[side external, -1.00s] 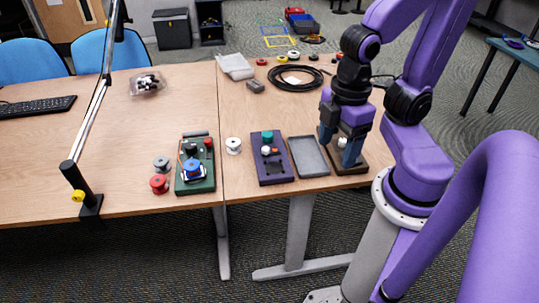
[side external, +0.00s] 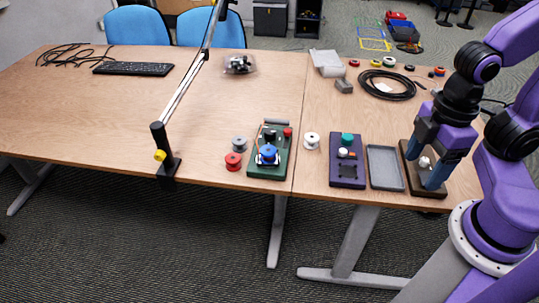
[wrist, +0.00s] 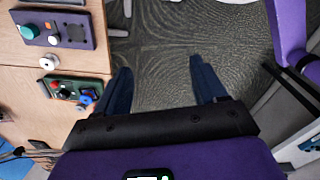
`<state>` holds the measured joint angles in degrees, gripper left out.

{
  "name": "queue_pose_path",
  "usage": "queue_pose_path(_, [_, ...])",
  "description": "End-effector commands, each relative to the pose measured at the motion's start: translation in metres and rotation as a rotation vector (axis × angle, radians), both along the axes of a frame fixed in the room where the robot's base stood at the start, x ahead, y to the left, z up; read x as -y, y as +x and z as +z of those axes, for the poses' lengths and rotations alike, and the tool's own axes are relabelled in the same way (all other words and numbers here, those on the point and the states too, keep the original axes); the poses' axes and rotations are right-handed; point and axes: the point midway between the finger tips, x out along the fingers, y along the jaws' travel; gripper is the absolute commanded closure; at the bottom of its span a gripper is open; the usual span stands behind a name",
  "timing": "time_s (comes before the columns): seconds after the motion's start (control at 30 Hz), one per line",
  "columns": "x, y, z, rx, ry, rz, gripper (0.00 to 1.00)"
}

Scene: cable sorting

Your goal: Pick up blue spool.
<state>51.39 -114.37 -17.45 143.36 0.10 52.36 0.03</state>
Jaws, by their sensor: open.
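The blue spool (side external: 267,154) sits on the green board (side external: 256,172), left of the table seam. My gripper (side external: 425,172) is at the far right in the side view, pointing down over the brown base (side external: 426,188), well right of the spool. A light-coloured knob shows between its fingers; contact cannot be told. In the wrist view, my gripper (wrist: 160,66) is open, with only patterned floor seen between the fingers.
A red spool (side external: 233,161) and grey spool (side external: 239,143) stand left of the green board. A white spool (side external: 311,141), purple board (side external: 347,174) and grey tray (side external: 385,181) lie between it and my gripper. A black pole (side external: 162,148) stands farther left.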

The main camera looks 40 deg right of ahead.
Motion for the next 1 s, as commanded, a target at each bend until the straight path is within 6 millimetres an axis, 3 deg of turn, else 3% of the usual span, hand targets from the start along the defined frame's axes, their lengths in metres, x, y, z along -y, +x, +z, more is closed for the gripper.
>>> queue_pose_path(0.17, [0.0, 0.0, 0.0, 0.0, 0.0, 0.0, 0.29])
queue_pose_path(0.2, [0.0, 0.0, 0.0, 0.0, 0.0, 0.0, 0.26])
queue_pose_path(0.23, [0.0, 0.0, 0.0, 0.0, 0.0, 0.0, 0.16])
queue_pose_path(0.27, [0.0, 0.0, 0.0, 0.0, 0.0, 0.0, 0.15])
queue_pose_path(0.63, [-0.007, 0.008, 0.002, 0.001, -0.001, 0.007, 0.15])
queue_pose_path(0.77, [-0.027, 0.036, 0.007, 0.001, -0.006, 0.04, 0.15])
queue_pose_path(1.0, [-0.072, 0.122, 0.013, 0.001, -0.015, 0.136, 0.15])
